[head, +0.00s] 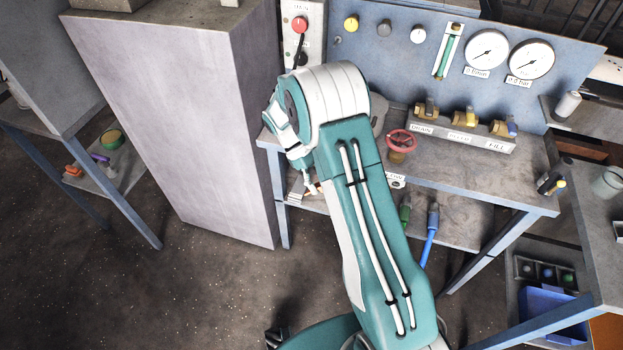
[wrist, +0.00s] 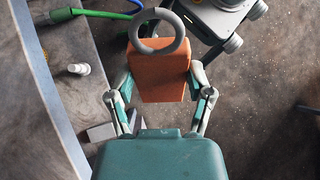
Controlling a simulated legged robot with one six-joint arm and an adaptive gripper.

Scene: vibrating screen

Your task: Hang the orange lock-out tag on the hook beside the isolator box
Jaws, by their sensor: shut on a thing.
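The orange tag (wrist: 160,75) is a block with a grey ring (wrist: 160,28) at its top end. My gripper (wrist: 162,88) is shut on the tag's two sides in the wrist view. A pale box with a red knob and a black lever (head: 302,38), apparently the isolator box, is at the left end of the blue panel, above my wrist. I cannot make out the hook.
A tall grey cabinet (head: 175,115) stands close left of my gripper. The blue panel (head: 390,55) carries gauges and knobs. A red handwheel (head: 401,141) and a row of valves (head: 465,125) sit on the bench (head: 480,180). Open floor lies at the lower left.

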